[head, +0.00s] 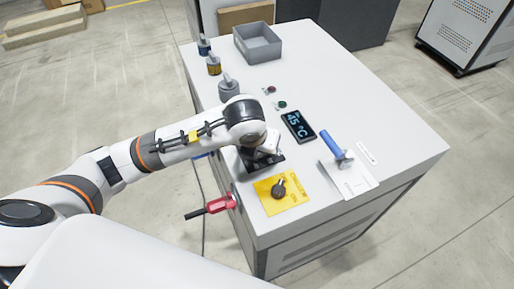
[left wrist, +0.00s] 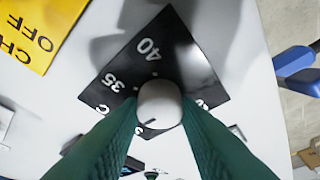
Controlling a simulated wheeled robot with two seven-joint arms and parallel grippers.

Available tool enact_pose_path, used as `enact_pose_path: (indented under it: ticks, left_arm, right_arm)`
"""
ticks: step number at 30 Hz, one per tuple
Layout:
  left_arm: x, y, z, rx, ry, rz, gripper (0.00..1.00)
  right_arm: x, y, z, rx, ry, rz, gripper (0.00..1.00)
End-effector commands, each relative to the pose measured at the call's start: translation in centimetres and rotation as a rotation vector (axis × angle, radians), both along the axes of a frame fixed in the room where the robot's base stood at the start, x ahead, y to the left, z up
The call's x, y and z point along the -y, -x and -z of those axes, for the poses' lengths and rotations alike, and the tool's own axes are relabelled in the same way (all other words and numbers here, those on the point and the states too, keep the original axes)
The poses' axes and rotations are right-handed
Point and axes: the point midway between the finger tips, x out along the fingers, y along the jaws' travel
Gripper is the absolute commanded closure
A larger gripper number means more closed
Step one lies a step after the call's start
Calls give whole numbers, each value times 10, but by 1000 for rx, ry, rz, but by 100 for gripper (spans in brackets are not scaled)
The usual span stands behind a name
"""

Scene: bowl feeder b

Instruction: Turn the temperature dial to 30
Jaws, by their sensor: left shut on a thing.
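The temperature dial's black plate (head: 272,165) lies on the white cabinet top in the head view, mostly under my left gripper (head: 264,152). In the left wrist view the plate (left wrist: 185,55) shows 40 and 35; other marks are partly covered. The pale round dial knob (left wrist: 160,100) stands on it, with a dark line on its lower side. My left gripper (left wrist: 158,112) has its green fingers on either side of the knob, shut on it. The display (head: 298,126) reads 45 °C. My right gripper is not in view.
A yellow sign (head: 293,201) with a black knob lies in front of the dial. A red-handled switch (head: 221,204) juts from the side.

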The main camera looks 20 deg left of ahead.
Motion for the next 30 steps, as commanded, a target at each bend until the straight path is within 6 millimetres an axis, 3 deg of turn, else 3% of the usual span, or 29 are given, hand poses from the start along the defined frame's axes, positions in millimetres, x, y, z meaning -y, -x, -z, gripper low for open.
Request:
enact_pose_path:
  ticks: [19, 20, 23, 30]
  left_arm:
    - [0, -1, -1, 2, 0, -49, 93]
    - [0, -1, -1, 2, 0, -49, 65]
    - [0, -1, -1, 2, -1, -48, 49]
    - [0, 0, 0, 0, 0, -48, 49]
  right_arm:
    - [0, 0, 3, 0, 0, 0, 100]
    - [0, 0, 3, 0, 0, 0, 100]
    - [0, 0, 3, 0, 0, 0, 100]
    - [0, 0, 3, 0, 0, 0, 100]
